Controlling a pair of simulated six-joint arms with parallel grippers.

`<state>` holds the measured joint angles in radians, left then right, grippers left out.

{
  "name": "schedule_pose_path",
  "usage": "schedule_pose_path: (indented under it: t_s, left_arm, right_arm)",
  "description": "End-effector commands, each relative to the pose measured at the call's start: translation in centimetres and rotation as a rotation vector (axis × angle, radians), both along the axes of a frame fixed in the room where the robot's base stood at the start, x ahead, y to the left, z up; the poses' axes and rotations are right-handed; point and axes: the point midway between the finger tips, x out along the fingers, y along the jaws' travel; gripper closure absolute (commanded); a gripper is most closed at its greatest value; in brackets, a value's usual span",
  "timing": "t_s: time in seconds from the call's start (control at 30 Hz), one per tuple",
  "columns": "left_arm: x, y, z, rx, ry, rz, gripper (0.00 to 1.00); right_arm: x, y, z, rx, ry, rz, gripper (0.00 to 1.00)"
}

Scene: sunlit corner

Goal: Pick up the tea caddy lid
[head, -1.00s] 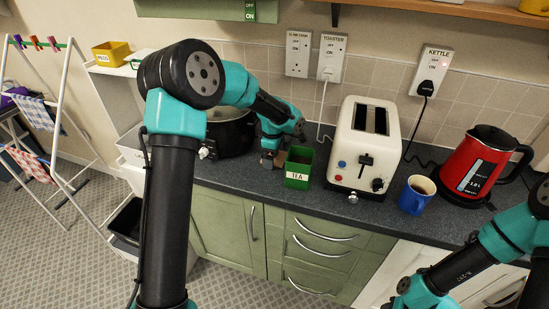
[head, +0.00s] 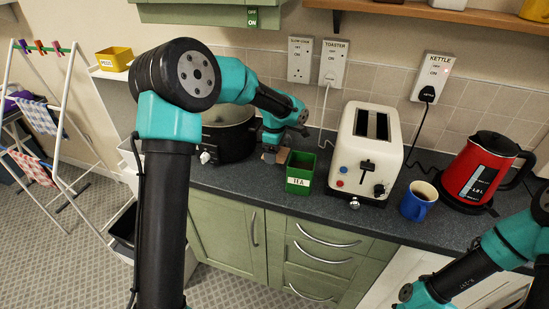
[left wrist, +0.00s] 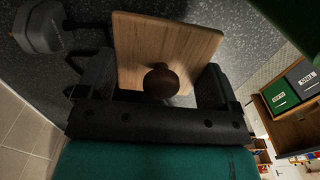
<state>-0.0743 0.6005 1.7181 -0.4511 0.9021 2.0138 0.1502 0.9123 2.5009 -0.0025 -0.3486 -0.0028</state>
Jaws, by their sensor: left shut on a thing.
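The tea caddy lid is a square wooden plate (left wrist: 165,50) with a round dark knob, seen in the left wrist view. My left gripper (left wrist: 160,88) is shut on it, with a finger on either side of the knob. In the head view my left gripper (head: 274,150) is partly hidden by its own wrist, just left of the tea caddy. The tea caddy (head: 300,172) is a green open-topped box with a white TEA label, standing on the worktop. My right arm shows at the lower right, but its gripper is out of frame.
A black slow cooker (head: 228,138) stands left of my left gripper. A cream toaster (head: 352,165), blue mug (head: 416,200) and red kettle (head: 480,170) stand to the right. A shelf (head: 440,13) runs above. Bare dark worktop (head: 250,182) lies in front of the caddy.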

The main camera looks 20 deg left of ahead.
Motion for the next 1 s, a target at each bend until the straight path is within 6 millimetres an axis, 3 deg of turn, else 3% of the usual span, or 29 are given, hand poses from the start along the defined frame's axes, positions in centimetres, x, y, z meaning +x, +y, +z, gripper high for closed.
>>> schedule_pose_path:
  t_s: [0.1,0.33,1.0]
  left_arm:
    - [0.1,0.0,2.4,0.0,-0.005,0.0,0.37]
    - [0.0,0.0,5.3,-0.001,-0.002,0.0,0.37]
    - [0.0,-0.1,6.0,0.0,-0.005,0.0,0.37]
  right_arm:
    - [0.0,0.0,0.0,0.0,0.0,0.0,0.57]
    - [0.0,0.0,0.0,0.0,0.0,0.0,0.57]
    - [0.0,0.0,0.0,0.0,0.0,0.0,0.57]
